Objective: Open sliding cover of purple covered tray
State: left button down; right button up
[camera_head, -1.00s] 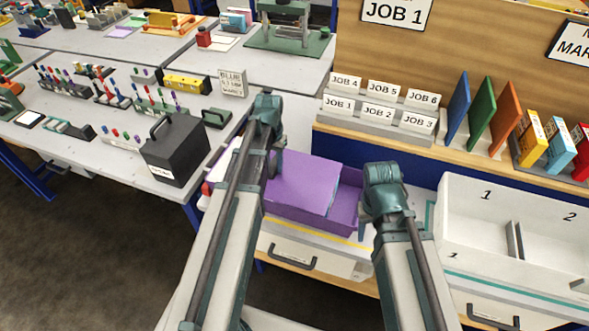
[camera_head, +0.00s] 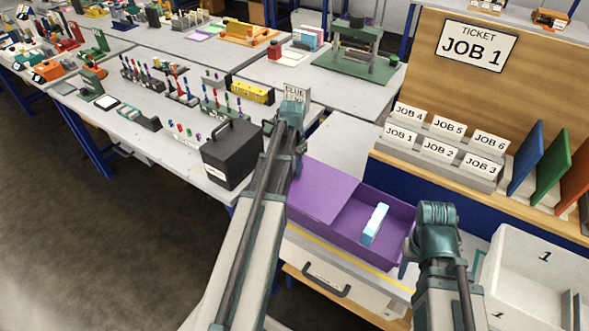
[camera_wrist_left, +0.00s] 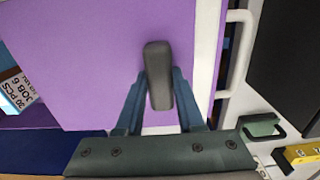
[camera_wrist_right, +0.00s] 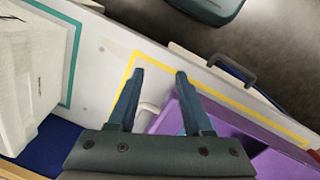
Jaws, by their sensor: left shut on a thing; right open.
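The purple tray (camera_head: 372,245) stands on the bench with its sliding cover (camera_head: 322,192) over its left part. My left gripper (camera_wrist_left: 158,100) is shut on the cover's dark grey handle (camera_wrist_left: 158,72); in the head view my arm hides this grip. My right gripper (camera_wrist_right: 158,73) is open and empty beside the tray's right end; purple tray wall (camera_wrist_right: 230,125) shows near its fingers.
A black box with a handle (camera_head: 228,155) stands left of the tray. Yellow tape (camera_wrist_right: 215,90) outlines the tray's place. A white numbered bin (camera_head: 515,285) is at the right, and a ticket rack (camera_head: 440,160) stands behind the tray.

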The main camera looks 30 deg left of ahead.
pick_arm(q)
jog(key=c, duration=0.5)
grip_release()
jog(key=shift+r, duration=0.1)
notch_tip(320, 180, up, 14)
jog(key=p, duration=1.3)
jog(key=shift+p, duration=0.4)
jog(key=shift+f, duration=0.2)
jog(key=s+d+f+m+b, duration=0.1)
jog(key=s+d, duration=0.4)
jog(key=d, duration=0.5)
jog(key=s+d+f+m+b, duration=0.1)
jog(key=s+d, duration=0.4)
jog(key=d, duration=0.6)
jog(key=s+d+f+m+y+b, duration=0.1)
jog(key=s+d+f+b, duration=0.1)
jog(key=s+d, duration=0.4)
jog(key=shift+d+f+b, duration=0.2)
jog(key=shift+d+b, duration=0.1)
jog(key=shift+d, duration=2.2)
